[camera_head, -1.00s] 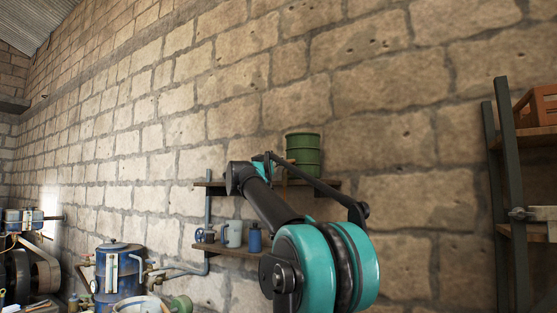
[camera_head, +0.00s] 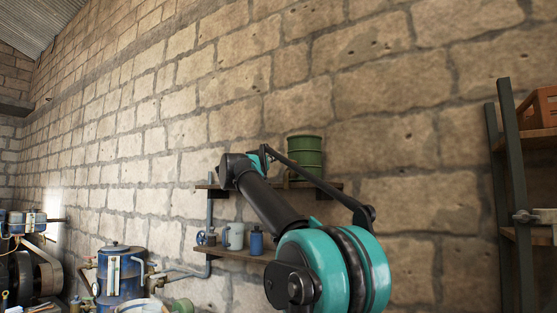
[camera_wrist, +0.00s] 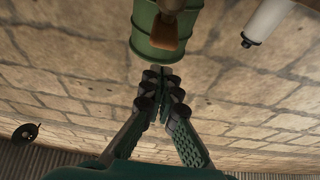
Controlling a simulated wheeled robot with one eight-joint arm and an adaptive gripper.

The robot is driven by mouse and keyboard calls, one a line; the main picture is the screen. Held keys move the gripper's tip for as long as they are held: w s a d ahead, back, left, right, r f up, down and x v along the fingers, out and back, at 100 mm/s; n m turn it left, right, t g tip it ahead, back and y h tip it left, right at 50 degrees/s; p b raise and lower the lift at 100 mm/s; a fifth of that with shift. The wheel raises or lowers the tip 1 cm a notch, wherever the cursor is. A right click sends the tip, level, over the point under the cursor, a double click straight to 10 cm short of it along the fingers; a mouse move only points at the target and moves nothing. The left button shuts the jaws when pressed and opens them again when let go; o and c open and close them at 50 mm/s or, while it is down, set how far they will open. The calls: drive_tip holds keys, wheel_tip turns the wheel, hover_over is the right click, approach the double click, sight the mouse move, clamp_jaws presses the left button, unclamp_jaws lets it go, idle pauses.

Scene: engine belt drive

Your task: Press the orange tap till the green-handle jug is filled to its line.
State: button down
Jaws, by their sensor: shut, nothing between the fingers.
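A green drum (camera_head: 305,152) stands on the upper wall shelf, partly behind my arm in the head view. It also shows close up at the top of the wrist view (camera_wrist: 150,45). An orange-brown block (camera_wrist: 170,30), which looks like the tap, is in front of the drum there. My gripper (camera_wrist: 161,76) is shut and empty, its fingertips pointing towards the drum just below the tap in the picture; I cannot tell whether they touch. The green-handle jug and its line are not clearly in view. The gripper is hidden in the head view.
A pale blue jug-like vessel (camera_head: 234,236) and a blue bottle (camera_head: 257,240) stand on the lower shelf (camera_head: 232,254). A blue tank (camera_head: 120,272) with pipes stands at lower left. A rack (camera_head: 511,190) is at right. A white cylinder (camera_wrist: 268,20) shows in the wrist view.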

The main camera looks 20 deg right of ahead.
drive_tip(key=s+a+f, duration=0.3)
drive_tip(key=a+f, duration=0.1)
drive_tip(key=shift+s+a+f, duration=0.15)
drive_tip(key=shift+s+a, duration=0.15)
drive_tip(key=shift+s, duration=0.05)
idle(1.4)
drive_tip(key=s+d+f+n+g+y, duration=0.1)
drive_tip(key=s+d+f+g+y, duration=0.2)
drive_tip(key=f, duration=1.2)
drive_tip(key=s+f+n+g+y, duration=0.2)
drive_tip(key=s+f, duration=0.2)
drive_tip(key=f, duration=1.1)
drive_tip(key=s+d+f+n+g+y, duration=0.1)
drive_tip(key=s+d+f+g+y, duration=0.2)
drive_tip(key=f, duration=1.2)
drive_tip(key=s+a+f+n+y, duration=0.2)
drive_tip(key=s+a+f, duration=0.3)
drive_tip(key=f, duration=0.5)
drive_tip(key=s+a+f+n+g+y, duration=0.1)
drive_tip(key=s+a+f+y, duration=0.3)
drive_tip(key=s+f, duration=0.4)
drive_tip(key=s+a+f+n+y, duration=0.3)
drive_tip(key=s+a+f, duration=0.3)
drive_tip(key=f, duration=0.5)
drive_tip(key=shift+s+a+f, duration=0.3)
drive_tip(key=shift+s, duration=0.55)
